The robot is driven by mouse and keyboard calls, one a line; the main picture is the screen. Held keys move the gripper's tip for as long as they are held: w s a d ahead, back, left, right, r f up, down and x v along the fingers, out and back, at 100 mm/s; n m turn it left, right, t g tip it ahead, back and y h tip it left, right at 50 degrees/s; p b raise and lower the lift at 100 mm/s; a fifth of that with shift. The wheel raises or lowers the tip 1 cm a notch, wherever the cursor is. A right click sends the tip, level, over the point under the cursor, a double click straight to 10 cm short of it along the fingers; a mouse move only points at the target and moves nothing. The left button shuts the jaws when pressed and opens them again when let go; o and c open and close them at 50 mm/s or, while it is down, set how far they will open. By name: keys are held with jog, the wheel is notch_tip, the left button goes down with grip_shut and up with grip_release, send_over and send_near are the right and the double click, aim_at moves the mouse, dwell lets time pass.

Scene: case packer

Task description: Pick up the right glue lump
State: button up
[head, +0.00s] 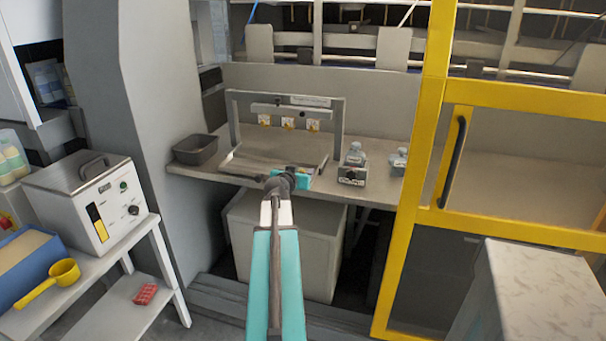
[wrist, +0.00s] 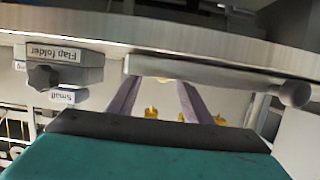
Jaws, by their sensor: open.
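Three small yellow-and-white pieces hang in a row under a grey frame at the back of the worktop in the head view; the right one (head: 312,125) is nearest the frame's right post. They are too small to tell lump from label. The wrist view, where sign text is upside down, shows small yellow lumps low down, one (wrist: 150,113) between my fingers and another (wrist: 219,120) right of them. I cannot match them surely to the head view. My gripper (wrist: 158,83) is open, its two purplish fingers apart with nothing held. In the head view its fingers are hidden.
The grey frame (head: 338,130) stands on the worktop (head: 385,192). A dark bin (head: 195,150) is at its left, a small box with bottles (head: 353,174) at its right. A yellow guard post (head: 425,130) stands further right. The wrist view shows a "Flap folder" sign (wrist: 58,52) close by.

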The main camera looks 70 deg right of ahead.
dwell(0.6)
jog(key=c, duration=1.1)
